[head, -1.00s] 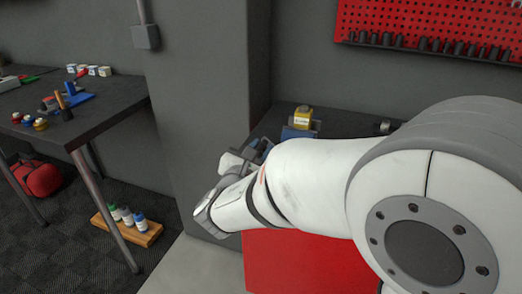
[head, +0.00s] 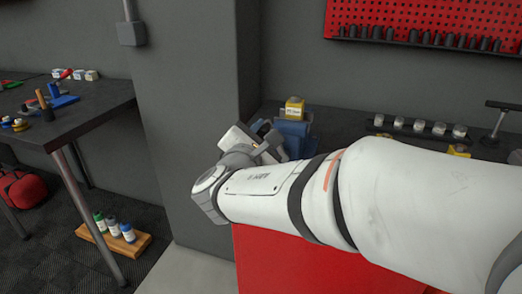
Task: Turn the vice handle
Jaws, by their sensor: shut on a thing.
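The blue vice (head: 293,136) stands near the left end of the dark workbench. A yellow block with a pale label (head: 294,106) sits at its top. My gripper (head: 268,134) is at the vice's left front side, close against it, and is shut on the vice handle. The handle itself is hidden behind my gripper and wrist, so its angle cannot be told. My white arm reaches in from the right and covers the front of the bench.
The workbench (head: 345,125) has a red front (head: 290,262). A rack of several pale-capped items (head: 420,128) and a T-handled tool (head: 497,122) stand at right. A grey pillar (head: 190,120) rises close left of my wrist. A second table (head: 95,108) is farther left.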

